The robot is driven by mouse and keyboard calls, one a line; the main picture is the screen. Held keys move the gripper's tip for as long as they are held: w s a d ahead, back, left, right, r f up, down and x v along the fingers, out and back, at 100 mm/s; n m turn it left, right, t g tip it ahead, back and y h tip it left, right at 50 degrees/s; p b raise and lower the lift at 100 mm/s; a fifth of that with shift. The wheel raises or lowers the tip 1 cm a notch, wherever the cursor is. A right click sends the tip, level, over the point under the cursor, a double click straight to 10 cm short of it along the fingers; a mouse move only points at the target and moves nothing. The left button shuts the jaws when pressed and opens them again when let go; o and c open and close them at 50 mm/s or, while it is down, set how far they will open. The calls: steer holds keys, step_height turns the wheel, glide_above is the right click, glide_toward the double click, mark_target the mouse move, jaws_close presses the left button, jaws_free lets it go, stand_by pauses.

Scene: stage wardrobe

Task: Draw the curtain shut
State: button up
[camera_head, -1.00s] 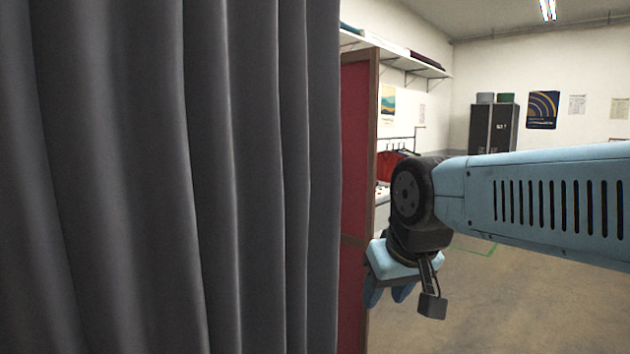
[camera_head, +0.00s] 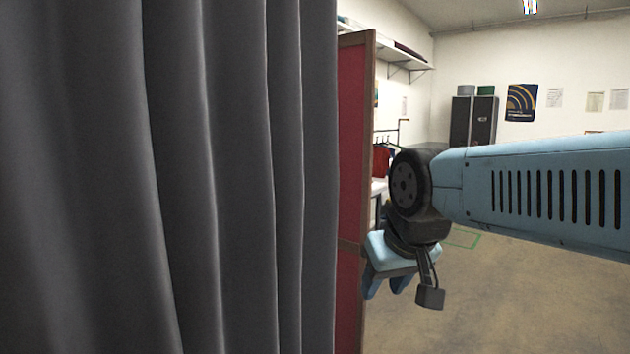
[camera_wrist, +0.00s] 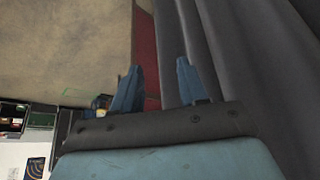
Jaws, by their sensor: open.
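A dark grey curtain (camera_head: 170,180) hangs in folds and fills the left half of the head view. Its right edge hangs in front of a red panel with a brown frame. My gripper (camera_head: 384,290) is low and to the right of the curtain's edge, pointing down. In the wrist view my gripper (camera_wrist: 157,85) shows two blue fingers spread apart, with no cloth seen held between them. The curtain (camera_wrist: 240,60) runs down the right side of that view, close by the right finger. The curtain's top and bottom are out of the head view.
The red panel (camera_head: 352,140) stands just behind the curtain's edge. Beyond are a clothes rack (camera_head: 384,160) with red garments, a wall shelf (camera_head: 400,58) and dark lockers (camera_head: 474,120). The floor (camera_head: 500,300) to the right is open.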

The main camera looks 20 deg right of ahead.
steer(key=shift+o, duration=2.4)
steer(key=shift+w+a+f+m+g+y, duration=0.25)
steer(key=shift+w+m+y, duration=0.2)
steer(key=shift+m, duration=0.45)
steer(key=shift+o, duration=0.4)
steer(key=w+a+m+y, duration=0.4)
steer(key=w+m+y, duration=0.1)
steer(key=m, duration=0.3)
steer(key=shift+w+r+g, duration=0.2)
steer(key=shift+w+g, duration=0.15)
steer(key=shift+w, duration=0.35)
steer(key=m+t+y, duration=0.5)
steer(key=m+t, duration=0.5)
steer(key=m, duration=0.9)
glide_toward(326, 181)
steer(key=x, duration=1.2)
steer(key=shift+w+a, duration=0.1)
steer(key=shift+a, duration=0.05)
steer(key=shift+c, duration=0.3)
